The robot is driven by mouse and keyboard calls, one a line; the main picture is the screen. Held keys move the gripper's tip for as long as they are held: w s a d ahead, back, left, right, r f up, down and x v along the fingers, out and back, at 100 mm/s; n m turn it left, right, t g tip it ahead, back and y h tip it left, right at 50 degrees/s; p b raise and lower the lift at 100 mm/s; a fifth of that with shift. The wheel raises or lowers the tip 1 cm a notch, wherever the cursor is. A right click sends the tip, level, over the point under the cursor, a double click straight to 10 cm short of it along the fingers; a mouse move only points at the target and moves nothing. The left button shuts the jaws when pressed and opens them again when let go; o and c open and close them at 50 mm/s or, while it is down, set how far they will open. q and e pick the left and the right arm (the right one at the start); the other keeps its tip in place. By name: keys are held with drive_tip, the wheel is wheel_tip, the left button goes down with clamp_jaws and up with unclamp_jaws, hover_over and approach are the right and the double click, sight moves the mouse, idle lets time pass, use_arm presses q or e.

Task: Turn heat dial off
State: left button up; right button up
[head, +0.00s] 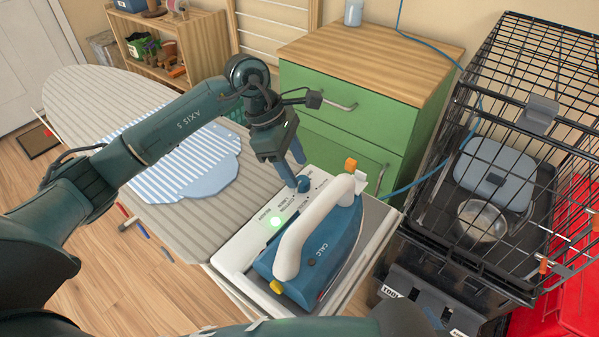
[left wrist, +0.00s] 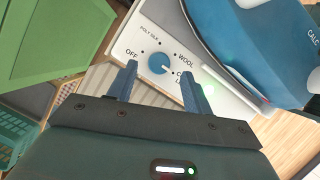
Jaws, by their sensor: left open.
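The blue heat dial (left wrist: 158,63) sits on the white panel (left wrist: 140,38) of the iron's base, with OFF at left, POLY SILK above, WOOL at right and a partly hidden label starting with C at lower right. Its white mark points to the lower right, toward that label. The dial also shows in the head view (head: 303,184). My left gripper (head: 295,172) is over the panel at the dial. In the left wrist view its open fingers (left wrist: 158,68) stand on either side of the dial, with visible gaps. My right gripper is not in view.
The blue and white iron (head: 318,250) rests on the base (head: 235,252) beside the dial; a green light glows on the panel. A striped cloth (head: 180,165) lies on the ironing board (head: 85,100). A green cabinet (head: 350,110) and black wire crate (head: 500,140) stand nearby.

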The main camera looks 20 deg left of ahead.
sight(302, 180)
use_arm(q)
drive_tip(key=shift+x, duration=1.65)
drive_tip(key=shift+r, duration=0.1)
drive_tip(key=c, duration=1)
drive_tip(key=shift+o, duration=0.2)
